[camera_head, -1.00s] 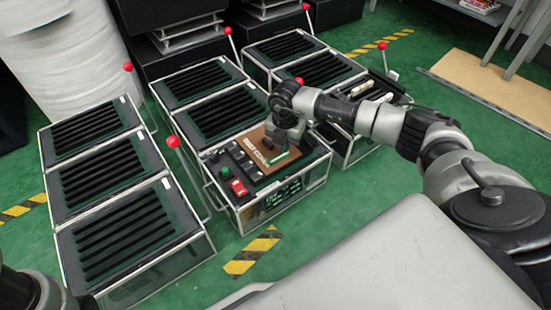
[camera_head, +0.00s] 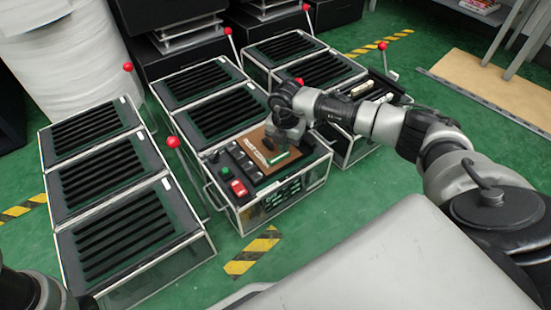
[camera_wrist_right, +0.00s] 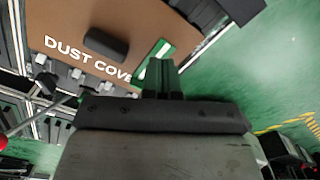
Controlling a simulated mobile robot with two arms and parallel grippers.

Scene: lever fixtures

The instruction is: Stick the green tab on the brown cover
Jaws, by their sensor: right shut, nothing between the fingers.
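The brown cover (camera_head: 247,143), with white lettering, lies on top of the front machine box. The wrist view shows it as a flat brown sheet (camera_wrist_right: 130,22) reading "DUST COVE", with a dark rounded handle. The green tab (camera_head: 279,158), with a white stripe, lies at the cover's edge nearest me. It also shows in the wrist view (camera_wrist_right: 152,54), partly hidden by my fingers. My right gripper (camera_head: 290,142) is over the cover's right side, fingers shut and empty. Its fingertips (camera_wrist_right: 162,66) are right beside the tab; I cannot tell if they touch. My left gripper is out of view.
Several slotted boxes with red-knobbed levers stand around; one red knob (camera_head: 173,142) is just left of this box. Green floor is free in front, with striped tape (camera_head: 252,256).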

